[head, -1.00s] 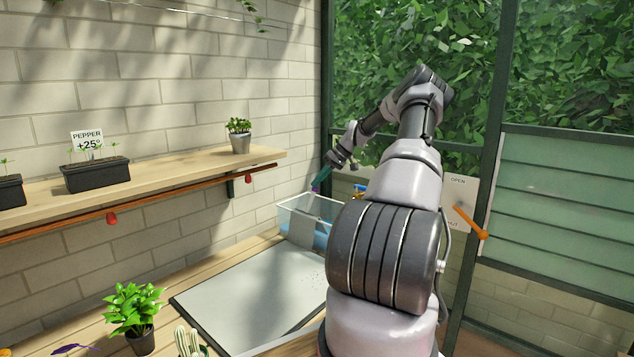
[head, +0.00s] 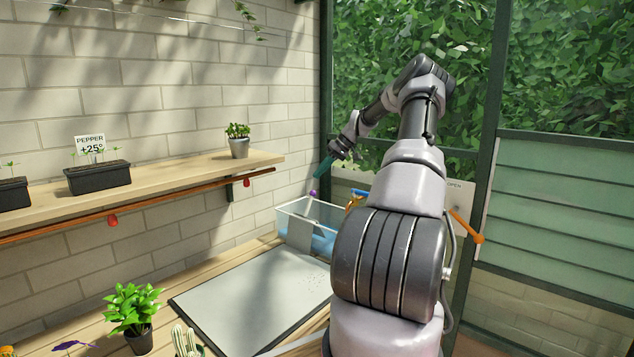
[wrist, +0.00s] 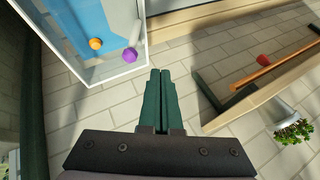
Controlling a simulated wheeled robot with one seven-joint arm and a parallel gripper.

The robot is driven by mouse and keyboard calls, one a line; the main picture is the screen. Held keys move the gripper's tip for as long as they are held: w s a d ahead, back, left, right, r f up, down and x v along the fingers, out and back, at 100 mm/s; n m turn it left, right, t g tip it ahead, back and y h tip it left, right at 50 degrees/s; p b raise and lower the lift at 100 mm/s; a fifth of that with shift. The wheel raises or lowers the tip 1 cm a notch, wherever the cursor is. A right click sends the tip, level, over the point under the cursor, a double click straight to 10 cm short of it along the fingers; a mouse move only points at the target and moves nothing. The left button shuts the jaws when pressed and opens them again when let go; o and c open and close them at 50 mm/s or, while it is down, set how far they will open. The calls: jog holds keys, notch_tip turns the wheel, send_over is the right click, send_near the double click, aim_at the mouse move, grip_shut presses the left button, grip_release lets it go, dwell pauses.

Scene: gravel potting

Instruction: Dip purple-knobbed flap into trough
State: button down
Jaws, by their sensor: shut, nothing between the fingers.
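The clear trough (head: 283,222) with blue water stands at the back end of the bench. The purple knob (head: 313,194) shows at its top in the head view. In the wrist view the purple knob (wrist: 130,55) lies against the trough's (wrist: 108,70) clear wall, up and left of my fingertips. A pale strip slants down into the trough below the knob; I cannot tell whether it is the flap. My gripper (head: 323,166) is shut and empty, just above the knob and apart from it. Its green fingers (wrist: 160,73) are pressed together in the wrist view.
An orange knob (wrist: 95,43) sits near the purple one. Orange and blue handles (head: 356,199) stand right of the trough. A shelf (head: 190,178) with a potted plant (head: 238,140) runs along the wall, left of the gripper.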

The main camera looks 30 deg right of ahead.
jog(key=v, duration=0.6)
jog(key=shift+d, duration=0.2)
jog(key=s+a+r+h, duration=0.2)
jog(key=s+a+r, duration=0.25)
jog(key=a, duration=0.45)
jog(key=s+a+r+m+g+h, duration=0.1)
jog(key=s+a+r, duration=0.35)
jog(key=a, duration=0.35)
jog(key=s+a+r+h, duration=0.2)
jog(key=s+a+r, duration=0.3)
jog(key=a, duration=0.4)
jog(key=s+a+r+m+t, duration=0.1)
jog(key=s+a, duration=0.3)
jog(key=s, duration=0.8)
jog(key=s+a+r+m+t, duration=0.1)
jog(key=s+a+m+t, duration=0.2)
jog(key=s, duration=1)
jog(key=shift+s+a+r+m, duration=0.2)
jog(key=shift+a+r+m, duration=0.05)
jog(key=shift+a+m, duration=0.3)
jog(key=shift+w+d, duration=0.1)
